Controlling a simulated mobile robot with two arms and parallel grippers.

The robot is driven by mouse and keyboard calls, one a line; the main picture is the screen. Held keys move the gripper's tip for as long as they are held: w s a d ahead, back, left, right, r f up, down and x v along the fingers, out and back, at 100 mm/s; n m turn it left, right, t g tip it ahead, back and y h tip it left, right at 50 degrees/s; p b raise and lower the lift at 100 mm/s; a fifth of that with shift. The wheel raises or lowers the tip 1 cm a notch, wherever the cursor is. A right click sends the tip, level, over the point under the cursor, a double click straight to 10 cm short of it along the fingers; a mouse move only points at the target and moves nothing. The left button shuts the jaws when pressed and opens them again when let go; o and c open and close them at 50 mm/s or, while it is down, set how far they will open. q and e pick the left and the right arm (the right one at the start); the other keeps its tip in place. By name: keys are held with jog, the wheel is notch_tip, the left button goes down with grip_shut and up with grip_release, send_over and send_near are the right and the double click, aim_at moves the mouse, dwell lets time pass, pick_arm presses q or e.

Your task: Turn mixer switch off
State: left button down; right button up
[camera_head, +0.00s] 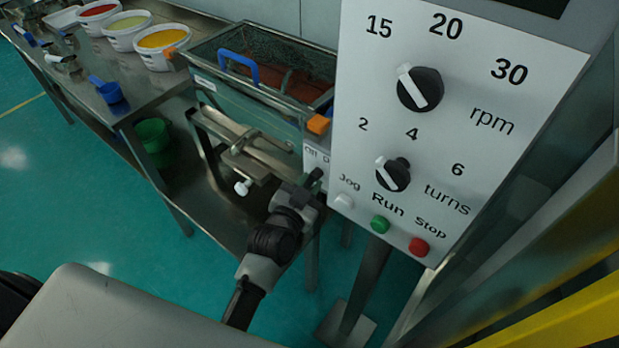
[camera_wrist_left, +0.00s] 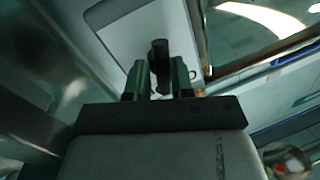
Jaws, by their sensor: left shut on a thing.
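A small light panel (camera_head: 316,157) with a partly hidden "Off" label sits at the front corner of the steel machine in the head view. A dark switch knob (camera_head: 316,174) is just below that label. My left gripper (camera_head: 311,184) reaches up to it from below. In the left wrist view the two green-dark fingers (camera_wrist_left: 159,82) stand on either side of the black switch knob (camera_wrist_left: 160,54), closed on it. The knob stands out from a pale panel face (camera_wrist_left: 127,30). The exact knob position is partly hidden by the gripper. My right gripper is not in view.
A large control panel (camera_head: 455,165) with rpm and turns dials and Jog, Run and Stop buttons stands close on the right. Buckets (camera_head: 163,47) and a blue scoop (camera_head: 110,92) are on the bench at left.

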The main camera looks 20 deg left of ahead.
pick_arm(q)
jog(key=n+p, duration=0.2)
jog(key=p, duration=0.1)
jog(key=r+n+p, duration=0.1)
jog(key=n, duration=0.1)
jog(key=shift+w+a+g, duration=0.1)
jog(key=shift+a+g, duration=0.15)
jog(key=shift+g, duration=0.15)
jog(key=shift+n+h+p, duration=0.4)
jog(key=shift+n+p, duration=0.5)
jog(key=shift+n, duration=0.2)
jog(key=shift+a+f+n+g+h+p, duration=0.1)
jog(key=shift+n+g+h+p, duration=0.3)
jog(key=shift+n, duration=0.5)
jog(key=shift+f, duration=0.1)
jog(key=c, duration=1.2)
grip_release()
jog(key=shift+o, duration=0.5)
jog(key=shift+a+f, duration=0.1)
